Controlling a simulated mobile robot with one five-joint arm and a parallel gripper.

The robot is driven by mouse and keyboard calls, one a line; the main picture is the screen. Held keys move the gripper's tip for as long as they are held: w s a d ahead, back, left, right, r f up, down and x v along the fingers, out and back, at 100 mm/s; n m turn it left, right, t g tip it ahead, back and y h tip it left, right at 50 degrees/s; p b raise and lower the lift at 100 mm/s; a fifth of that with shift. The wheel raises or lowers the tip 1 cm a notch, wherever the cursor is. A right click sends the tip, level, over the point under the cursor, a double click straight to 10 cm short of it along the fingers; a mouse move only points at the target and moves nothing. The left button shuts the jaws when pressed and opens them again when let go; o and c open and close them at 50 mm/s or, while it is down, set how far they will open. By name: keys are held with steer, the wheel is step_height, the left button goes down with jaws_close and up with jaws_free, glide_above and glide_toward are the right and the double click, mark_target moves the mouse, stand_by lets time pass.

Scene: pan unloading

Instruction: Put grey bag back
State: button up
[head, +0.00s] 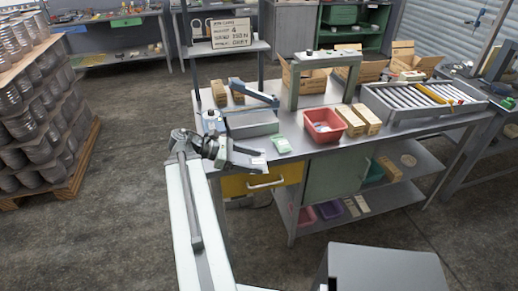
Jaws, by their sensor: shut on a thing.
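My gripper (257,160) is at the front left edge of the workbench, pointing right. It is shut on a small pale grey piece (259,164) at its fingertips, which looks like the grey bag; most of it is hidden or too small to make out. A red bin (322,136) stands to the right on the bench, with something pale grey-white (321,126) lying in it. A pale green packet (281,145) lies flat on the bench between my gripper and the bin. A grey box-shaped device (252,124) with a dark arm over it stands behind my gripper.
Cardboard boxes (367,119) stand right of the bin. A grey frame (293,89) rises behind it. A roller tray (420,101) fills the right end. A yellow drawer (262,182) sits below the bench top. Stacked cans (30,120) on a pallet stand at left.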

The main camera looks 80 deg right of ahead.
steer(key=w+d+f+n+h+b, duration=0.2)
steer(key=w+d+f+h+b, duration=0.15)
steer(key=w, duration=0.45)
steer(key=shift+t+y, duration=0.3)
steer(key=shift+y, duration=0.15)
steer(key=s+d, duration=0.2)
steer(key=d, duration=0.2)
steer(key=s+d+f, duration=0.1)
steer(key=s+d, duration=0.1)
steer(key=d, duration=0.3)
steer(key=s+d+b, duration=0.1)
steer(key=s+d, duration=0.1)
steer(key=d, duration=0.2)
steer(key=shift+d+f, duration=0.4)
steer(key=shift+s+d+f, duration=0.15)
steer(key=shift+d+f, duration=0.05)
steer(key=shift+d, duration=0.3)
step_height(320, 180, down, 4)
steer(key=b, duration=0.4)
steer(key=shift+a+r, duration=0.15)
steer(key=shift+r, duration=0.25)
steer(key=shift+f, duration=0.15)
steer(key=o, duration=1.6)
